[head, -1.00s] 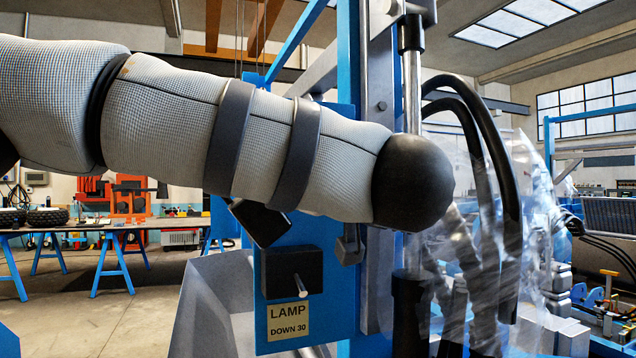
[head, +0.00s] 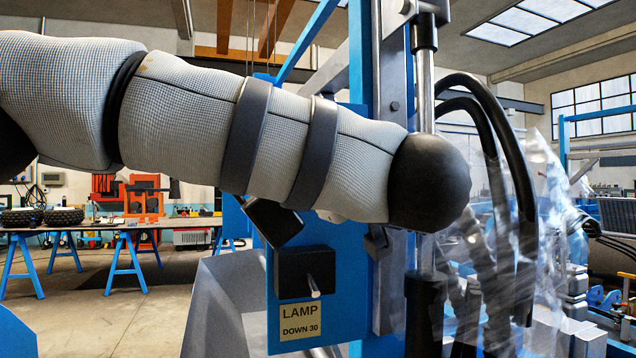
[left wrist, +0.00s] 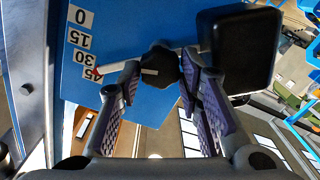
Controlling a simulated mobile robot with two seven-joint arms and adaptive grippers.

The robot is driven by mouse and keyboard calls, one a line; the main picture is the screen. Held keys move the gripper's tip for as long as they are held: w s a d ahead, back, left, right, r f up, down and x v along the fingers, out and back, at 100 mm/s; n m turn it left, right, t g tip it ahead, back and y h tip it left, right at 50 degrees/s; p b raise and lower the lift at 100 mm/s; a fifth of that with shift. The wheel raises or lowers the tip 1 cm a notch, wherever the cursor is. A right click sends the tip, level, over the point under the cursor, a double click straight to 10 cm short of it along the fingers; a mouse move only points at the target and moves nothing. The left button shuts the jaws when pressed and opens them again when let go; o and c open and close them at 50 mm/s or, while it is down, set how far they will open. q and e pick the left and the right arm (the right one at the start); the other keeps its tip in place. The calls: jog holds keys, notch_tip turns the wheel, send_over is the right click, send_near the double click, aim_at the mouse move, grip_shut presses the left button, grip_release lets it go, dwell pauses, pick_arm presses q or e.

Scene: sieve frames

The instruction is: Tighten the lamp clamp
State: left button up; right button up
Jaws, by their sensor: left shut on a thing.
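In the left wrist view my left gripper (left wrist: 160,72) is shut on a black clamp knob (left wrist: 160,62) in front of a blue plate (left wrist: 135,28). A pale bar with a red tip (left wrist: 96,72) runs left from the knob. The tip lies by the 30 and 45 marks of a number scale (left wrist: 80,40); I cannot tell which exactly. A dark boxy lamp head (left wrist: 238,48) is right of the knob. In the head view the lamp head (head: 270,222) hangs tilted below my grey-sleeved left arm, which hides the gripper and knob. My right gripper is out of view.
A sign (head: 300,320) reads "LAMP DOWN 30" below a black box (head: 305,272) with a metal pin. Black hoses (head: 505,150) and clear plastic sheeting (head: 550,230) are to the right. A workbench (head: 120,225) stands back left.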

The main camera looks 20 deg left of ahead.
pick_arm(q)
jog(key=shift+f+n, duration=0.15)
jog(key=shift+n, duration=7.05)
jog(key=o, duration=0.9)
jog(key=shift+c, duration=0.2)
jog(key=v, duration=1.2)
